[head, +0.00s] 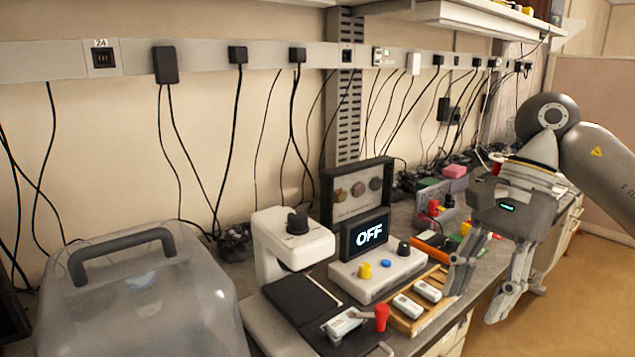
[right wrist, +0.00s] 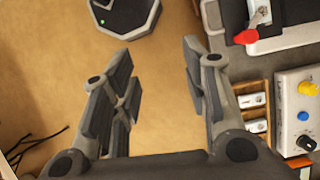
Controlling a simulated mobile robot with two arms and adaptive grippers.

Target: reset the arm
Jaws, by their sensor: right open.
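My right arm (head: 600,165) comes in from the right edge in the head view, bent at a dark joint above the gripper. My right gripper (head: 482,298) hangs fingers-down at the bench's front edge, right of the wooden tray. Its two fingers are spread and nothing is between them. In the right wrist view the open gripper (right wrist: 158,62) is over the tan floor, with the bench on the right. My left gripper is in neither view.
In front are a wooden tray (head: 408,324) with white modules and a device with a red knob (head: 381,317). A translucent cover (head: 140,300) fills the left. Floor (head: 575,275) shows at right.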

